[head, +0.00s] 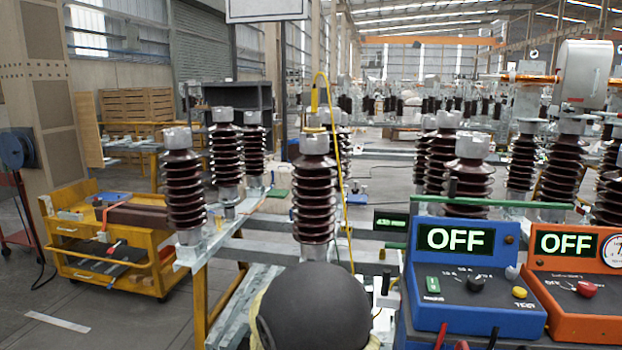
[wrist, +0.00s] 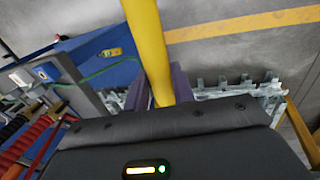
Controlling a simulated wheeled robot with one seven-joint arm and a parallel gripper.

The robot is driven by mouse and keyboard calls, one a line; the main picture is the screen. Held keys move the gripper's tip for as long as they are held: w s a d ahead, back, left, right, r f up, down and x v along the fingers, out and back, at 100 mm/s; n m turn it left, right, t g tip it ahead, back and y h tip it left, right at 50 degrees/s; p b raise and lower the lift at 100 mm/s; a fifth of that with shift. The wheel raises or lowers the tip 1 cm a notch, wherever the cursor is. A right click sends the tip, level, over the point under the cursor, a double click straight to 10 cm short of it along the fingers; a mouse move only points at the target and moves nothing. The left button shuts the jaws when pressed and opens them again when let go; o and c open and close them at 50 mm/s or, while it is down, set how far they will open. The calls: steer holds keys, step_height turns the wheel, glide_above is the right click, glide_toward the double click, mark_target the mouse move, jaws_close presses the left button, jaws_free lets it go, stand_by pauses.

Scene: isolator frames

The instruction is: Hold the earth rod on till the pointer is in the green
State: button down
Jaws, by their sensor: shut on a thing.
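The earth rod (wrist: 148,45) is a thick yellow pole in the wrist view, running down from the top edge between my fingers. My gripper (wrist: 160,90) is shut on it with purple finger pads on both sides. In the head view a short yellow upright piece (head: 314,100) stands above the cap of the middle brown insulator (head: 314,190), with a yellow lead (head: 341,150) looping down; I cannot tell whether it touches the cap. A round dial (head: 614,249) on the orange tester is cut off by the right edge; its pointer and green band cannot be read.
The blue tester (head: 465,270) and orange tester (head: 575,290) both display OFF. Brown insulators stand on a grey steel frame ahead. A yellow tool trolley (head: 110,240) is at the left, with bare floor in front of it.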

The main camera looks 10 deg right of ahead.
steer(key=shift+w+d, duration=0.1)
steer(key=w+d+f+n, duration=0.4)
steer(key=w+d+f, duration=0.4)
steer(key=d, duration=0.4)
steer(key=shift+w+f+t, duration=0.2)
steer(key=shift+w+t, duration=0.2)
steer(key=shift+w, duration=0.3)
